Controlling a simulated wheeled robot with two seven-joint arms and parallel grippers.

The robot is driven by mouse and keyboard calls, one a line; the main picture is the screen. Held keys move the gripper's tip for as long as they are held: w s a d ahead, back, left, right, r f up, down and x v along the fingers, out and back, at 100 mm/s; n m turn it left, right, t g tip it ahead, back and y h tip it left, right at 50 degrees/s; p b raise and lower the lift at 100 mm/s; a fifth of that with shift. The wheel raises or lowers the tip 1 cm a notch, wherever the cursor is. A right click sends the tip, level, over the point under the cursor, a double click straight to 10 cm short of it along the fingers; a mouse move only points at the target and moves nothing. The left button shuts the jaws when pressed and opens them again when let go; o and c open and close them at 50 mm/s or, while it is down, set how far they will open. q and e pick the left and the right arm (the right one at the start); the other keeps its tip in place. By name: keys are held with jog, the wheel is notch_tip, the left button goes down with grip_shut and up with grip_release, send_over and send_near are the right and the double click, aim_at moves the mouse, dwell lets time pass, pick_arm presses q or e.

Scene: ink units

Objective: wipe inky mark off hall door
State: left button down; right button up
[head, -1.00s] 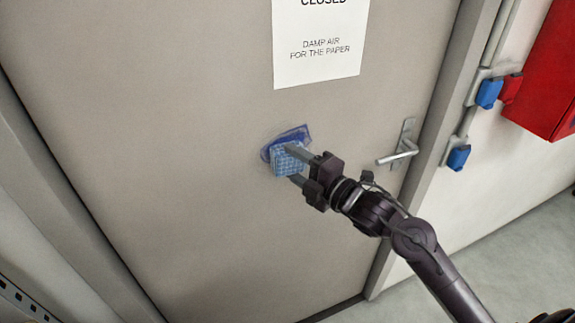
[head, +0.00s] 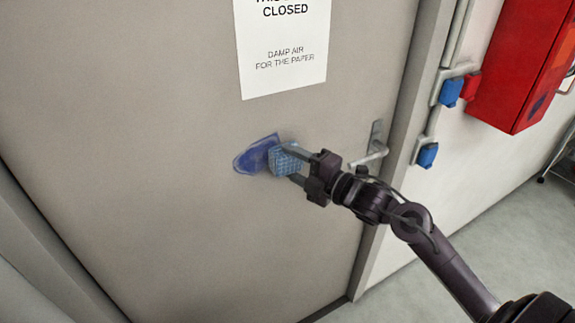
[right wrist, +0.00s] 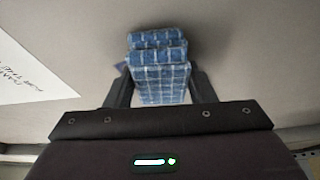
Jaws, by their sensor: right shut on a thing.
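The hall door (head: 150,110) is a plain grey-beige panel. A dark blue inky mark (head: 252,158) is on it below the paper notice, with a paler smear around its edge. My right gripper (head: 293,165) is shut on a folded blue checked cloth (head: 285,160), held at the right end of the mark and covering part of the door there. In the right wrist view the cloth (right wrist: 158,75) sits between the two fingers, close to the door surface; whether it touches is hard to tell. My left gripper is not in view.
A white notice (head: 284,45) hangs above the mark. The metal door handle (head: 372,150) is just right of my right gripper, near the door frame. Blue sockets (head: 428,155) and a red cabinet (head: 520,65) are on the wall to the right.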

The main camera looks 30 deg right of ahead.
jog(key=shift+d+r+p, duration=0.1)
jog(key=shift+r+p, duration=0.5)
jog(key=shift+r, duration=0.3)
jog(key=shift+s+a+f+b, duration=0.1)
jog(key=shift+a+b, duration=0.3)
jog(key=shift+a, duration=1.7)
jog(key=shift+s+a+b, duration=0.1)
jog(key=shift+a+b, duration=0.3)
jog(key=shift+a, duration=1.7)
jog(key=shift+a+b, duration=0.5)
jog(key=shift+a, duration=1.25)
jog(key=shift+a+r+p, duration=0.15)
jog(key=shift+r+p, duration=0.6)
jog(key=shift+r, duration=0.2)
jog(key=shift+w+d+f, duration=0.1)
jog(key=shift+d+f, duration=0.05)
jog(key=shift+d, duration=1.45)
jog(key=shift+w+d+p, duration=0.15)
jog(key=shift+d+p, duration=0.4)
jog(key=shift+d, duration=3.95)
